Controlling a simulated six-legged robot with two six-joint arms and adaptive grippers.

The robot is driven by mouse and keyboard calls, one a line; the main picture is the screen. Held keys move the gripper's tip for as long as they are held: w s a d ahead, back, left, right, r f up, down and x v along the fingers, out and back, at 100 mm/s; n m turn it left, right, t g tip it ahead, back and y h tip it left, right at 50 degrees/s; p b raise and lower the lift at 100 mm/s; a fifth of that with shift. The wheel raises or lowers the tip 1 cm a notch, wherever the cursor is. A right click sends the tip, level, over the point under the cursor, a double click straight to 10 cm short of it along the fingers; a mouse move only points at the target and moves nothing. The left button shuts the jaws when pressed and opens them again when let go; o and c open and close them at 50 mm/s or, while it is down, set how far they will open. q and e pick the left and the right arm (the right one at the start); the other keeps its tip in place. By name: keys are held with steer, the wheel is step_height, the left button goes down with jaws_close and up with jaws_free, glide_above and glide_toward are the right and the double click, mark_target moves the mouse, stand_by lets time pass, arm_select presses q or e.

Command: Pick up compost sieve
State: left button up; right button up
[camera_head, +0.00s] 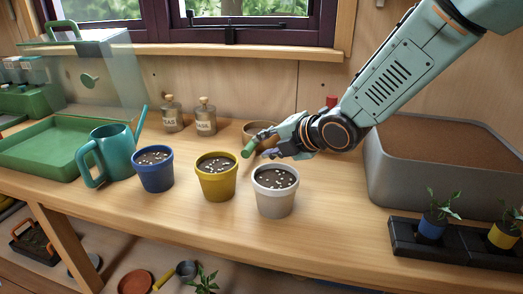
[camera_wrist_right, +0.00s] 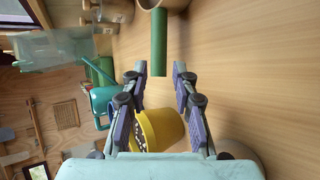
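The compost sieve has a round wooden rim (camera_head: 258,128) and a green handle (camera_head: 250,149). It lies on the bench behind the yellow and white pots. In the right wrist view the green handle (camera_wrist_right: 158,40) points down toward me and part of the rim shows at the top edge. My right gripper (camera_head: 277,146) is open; in the right wrist view its fingertips (camera_wrist_right: 160,68) are on either side of the handle's near end, with gaps on both sides. Part of the sieve is hidden behind my gripper in the head view. My left gripper is not in view.
Blue (camera_head: 153,172), yellow (camera_head: 216,180) and white (camera_head: 275,194) pots of soil stand in front of the sieve. A large grey soil bin (camera_head: 400,186) and black plant tray (camera_head: 404,240) stand right.

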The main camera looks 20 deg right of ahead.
mark_target(253, 149)
steer(key=shift+a+f, duration=0.1)
steer(key=shift+a, duration=0.2)
steer(key=x, duration=0.3)
steer(key=b+x, duration=0.1)
steer(key=x, duration=0.1)
steer(key=shift+w+d+f, duration=0.1)
steer(key=shift+w+f, duration=0.1)
steer(key=shift+w, duration=0.15)
steer(key=shift+w+a+f, duration=0.25)
steer(key=shift+w+a, duration=0.05)
steer(key=shift+w, duration=0.3)
steer(key=shift+w+f, duration=0.2)
steer(key=shift+w, duration=0.05)
steer(key=shift+s+r, duration=0.15)
steer(key=shift+c, duration=1.3)
jaws_close()
